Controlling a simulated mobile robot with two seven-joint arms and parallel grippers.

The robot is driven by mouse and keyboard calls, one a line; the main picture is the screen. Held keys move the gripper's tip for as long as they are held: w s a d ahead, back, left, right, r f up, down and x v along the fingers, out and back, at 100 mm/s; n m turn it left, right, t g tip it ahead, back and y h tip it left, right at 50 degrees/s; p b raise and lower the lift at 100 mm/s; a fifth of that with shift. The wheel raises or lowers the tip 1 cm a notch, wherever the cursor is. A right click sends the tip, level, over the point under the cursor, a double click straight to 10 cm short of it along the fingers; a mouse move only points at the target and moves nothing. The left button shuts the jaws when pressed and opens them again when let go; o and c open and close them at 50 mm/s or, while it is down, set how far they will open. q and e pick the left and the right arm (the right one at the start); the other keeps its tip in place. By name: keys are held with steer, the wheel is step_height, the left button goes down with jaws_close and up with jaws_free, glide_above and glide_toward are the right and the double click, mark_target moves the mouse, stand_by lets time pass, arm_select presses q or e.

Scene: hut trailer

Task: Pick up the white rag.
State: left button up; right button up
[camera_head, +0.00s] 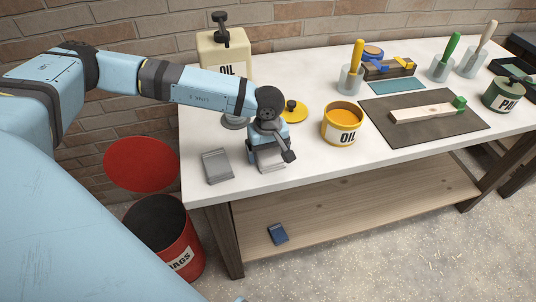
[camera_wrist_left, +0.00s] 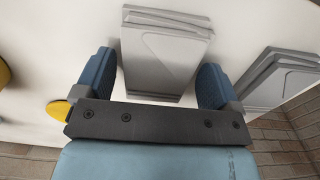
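A pale grey folded cloth, the lighter of two and the likely white rag (camera_head: 271,160), lies on the white workbench near its front edge. In the left wrist view the folded cloth (camera_wrist_left: 164,58) sits between the two blue fingers. My left gripper (camera_head: 265,157) is over this cloth, pointing down, with its fingers apart on either side of it. I cannot tell whether the fingers touch it. The gripper hides part of the cloth in the head view. My right gripper is not in view.
A darker grey folded cloth (camera_head: 217,166) lies just left. A yellow lid (camera_head: 294,112) and an open yellow oil can (camera_head: 342,124) stand nearby. A cream oil jug (camera_head: 224,52) is behind my arm. A red bin (camera_head: 166,235) stands on the floor at left.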

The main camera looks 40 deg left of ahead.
mark_target(268, 152)
arm_select(q)
steer(key=c, duration=0.7)
steer(key=shift+o, duration=0.2)
steer(key=shift+r, duration=0.1)
step_height(268, 152, up, 20)
steer(key=shift+f+b, duration=0.1)
steer(key=shift+b, duration=0.2)
